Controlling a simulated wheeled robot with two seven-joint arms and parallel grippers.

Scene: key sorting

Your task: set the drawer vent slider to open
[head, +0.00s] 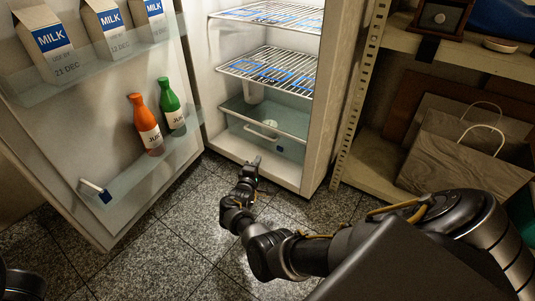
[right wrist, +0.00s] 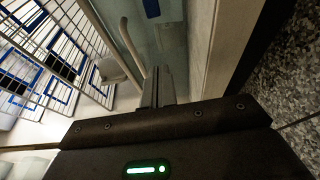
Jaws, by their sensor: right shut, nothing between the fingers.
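The clear drawer (head: 285,146) sits low inside the open fridge, with a pale rail along its upper front. A small blue and white piece (right wrist: 152,8) shows at the top edge of the right wrist view, on or by the drawer front. It may be the vent slider, but its setting cannot be read. A curved pale bar (right wrist: 132,46) is beside my fingers there. My right gripper (head: 256,162) is shut and empty, just in front of the drawer; its fingers (right wrist: 158,86) also show in the right wrist view. Whether they touch the drawer cannot be told. My left gripper is out of view.
Wire shelves (head: 268,68) are above the drawer, with a white cup (head: 253,92) below them. The open door (head: 75,165) at left holds milk cartons (head: 42,42) and two juice bottles (head: 146,122). A metal rack (head: 357,95) stands close at right. The floor in front is clear.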

